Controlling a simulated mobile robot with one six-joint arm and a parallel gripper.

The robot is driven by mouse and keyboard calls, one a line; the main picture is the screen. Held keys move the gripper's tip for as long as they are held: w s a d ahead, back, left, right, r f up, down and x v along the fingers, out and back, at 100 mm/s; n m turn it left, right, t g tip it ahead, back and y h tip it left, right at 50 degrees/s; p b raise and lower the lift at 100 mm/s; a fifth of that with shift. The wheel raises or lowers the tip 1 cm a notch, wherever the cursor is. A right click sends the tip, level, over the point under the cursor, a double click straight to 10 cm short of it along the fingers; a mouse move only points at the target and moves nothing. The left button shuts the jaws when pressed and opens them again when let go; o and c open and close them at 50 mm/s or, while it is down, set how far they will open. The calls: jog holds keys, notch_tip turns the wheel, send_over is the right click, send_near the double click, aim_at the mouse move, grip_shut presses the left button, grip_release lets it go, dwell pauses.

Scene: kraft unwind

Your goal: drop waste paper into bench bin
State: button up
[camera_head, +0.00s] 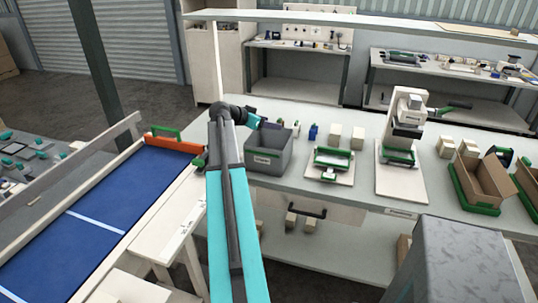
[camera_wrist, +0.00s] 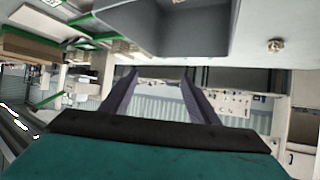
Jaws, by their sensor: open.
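The grey bench bin (camera_head: 262,160) stands open-topped on the long bench, just right of my arm. In the wrist view, which is upside down, the bin (camera_wrist: 170,28) fills the top middle. A small beige crumpled lump (camera_wrist: 275,46), likely the waste paper, lies on the bench apart from the bin. It does not show in the head view, where my arm may hide it. My gripper (camera_wrist: 158,76) is open, with nothing between its two dark fingers. In the head view its teal end is by the bin's back left rim; the fingertips are hard to make out.
A blue-topped conveyor (camera_head: 105,210) with an orange end bar (camera_head: 173,145) lies to the left. Right of the bin are small blocks, a green-framed fixture (camera_head: 333,160), a white press (camera_head: 408,125) and a cardboard box (camera_head: 485,180). A shelf edge (camera_head: 360,20) runs above the bench.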

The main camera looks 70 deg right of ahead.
jog(key=b+v, duration=0.3)
jog(key=v, duration=0.9)
jog(key=shift+a, duration=0.35)
jog(key=shift+r, duration=0.1)
